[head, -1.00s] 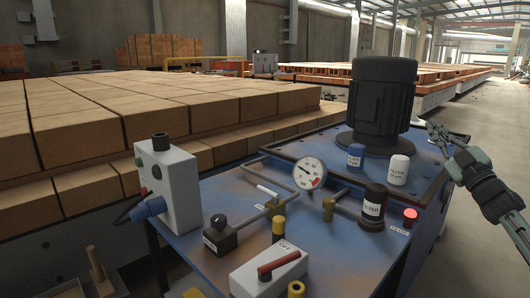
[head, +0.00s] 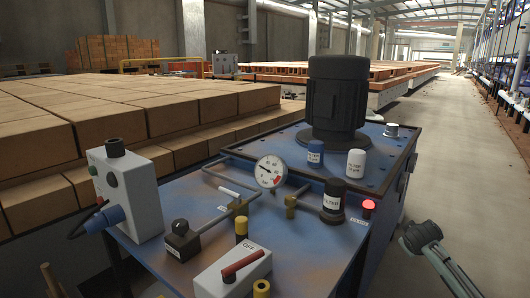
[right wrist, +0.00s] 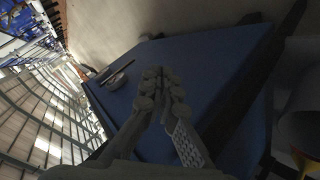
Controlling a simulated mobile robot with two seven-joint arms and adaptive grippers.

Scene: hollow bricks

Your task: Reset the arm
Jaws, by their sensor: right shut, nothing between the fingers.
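My right arm (head: 440,262) comes in at the lower right of the head view, beside the right side of the blue machine (head: 370,265). Its gripper does not show clearly there. In the right wrist view my right gripper (right wrist: 160,82) is shut and empty, its fingers together, with a blue panel beyond them. I cannot tell from this view how far apart they are. My left gripper is not in view.
The machine carries a dark motor (head: 337,100), a gauge (head: 270,172), a control box (head: 128,190), a lit red lamp (head: 368,205) and a red-handled switch (head: 240,268). Rows of bricks (head: 160,115) lie at left. The aisle floor (head: 455,150) at right is clear.

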